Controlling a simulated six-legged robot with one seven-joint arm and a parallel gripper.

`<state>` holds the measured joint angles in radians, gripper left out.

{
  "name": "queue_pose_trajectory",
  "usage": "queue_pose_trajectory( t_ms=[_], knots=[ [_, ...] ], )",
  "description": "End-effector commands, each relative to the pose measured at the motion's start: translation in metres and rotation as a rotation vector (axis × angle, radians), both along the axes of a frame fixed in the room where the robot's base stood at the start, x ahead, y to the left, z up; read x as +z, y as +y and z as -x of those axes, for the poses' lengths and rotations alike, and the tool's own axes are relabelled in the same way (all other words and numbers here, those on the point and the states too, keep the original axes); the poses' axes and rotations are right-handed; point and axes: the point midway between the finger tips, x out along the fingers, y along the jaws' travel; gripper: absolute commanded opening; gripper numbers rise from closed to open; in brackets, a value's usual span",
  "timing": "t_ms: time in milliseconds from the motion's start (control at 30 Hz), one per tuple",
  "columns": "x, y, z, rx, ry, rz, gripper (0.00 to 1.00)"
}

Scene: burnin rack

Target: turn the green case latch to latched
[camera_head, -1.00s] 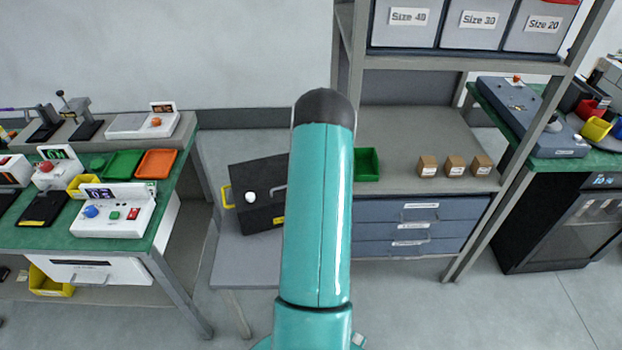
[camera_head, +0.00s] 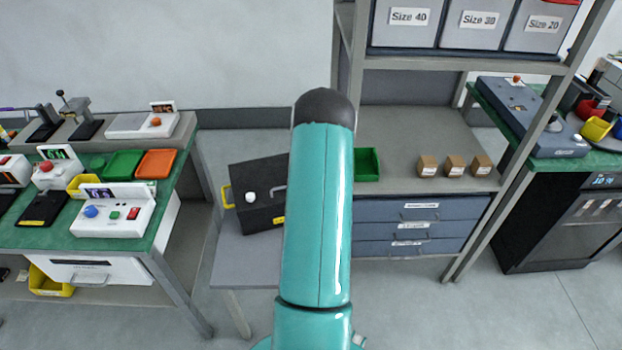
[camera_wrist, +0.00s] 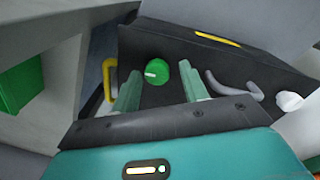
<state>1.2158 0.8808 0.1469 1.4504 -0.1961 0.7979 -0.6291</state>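The green case latch (camera_wrist: 157,72) is a round green knob with a white mark on the front face of a black case (camera_wrist: 130,45). In the head view the black case (camera_head: 262,212) sits on a low grey table, partly behind my arm, and the green knob is hidden there. My gripper (camera_wrist: 159,71) is open, its two pale green fingers pointing at the case. The green knob shows between the fingertips, apart from both in the picture. I cannot tell whether the tips reach around it.
The case also has a yellow handle (camera_wrist: 109,78), a grey handle (camera_wrist: 232,88) and a white knob (camera_wrist: 290,101). A green bin (camera_head: 367,164) and several small brown boxes (camera_head: 455,166) stand on the shelf at right. A green-topped bench (camera_head: 40,236) is at left.

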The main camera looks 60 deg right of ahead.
Motion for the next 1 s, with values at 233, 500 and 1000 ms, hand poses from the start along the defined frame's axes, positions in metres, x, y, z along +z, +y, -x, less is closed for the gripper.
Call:
queue_pose_trajectory(
  t_ms=[233, 500, 1000],
  knots=[
    [0.000, -0.001, 0.002, -0.003, 0.002, 0.002, 0.49],
    [0.021, -0.001, 0.001, -0.002, 0.001, 0.005, 0.49],
    [0.123, 0.003, 0.000, -0.002, 0.001, 0.003, 0.49]
  ],
)
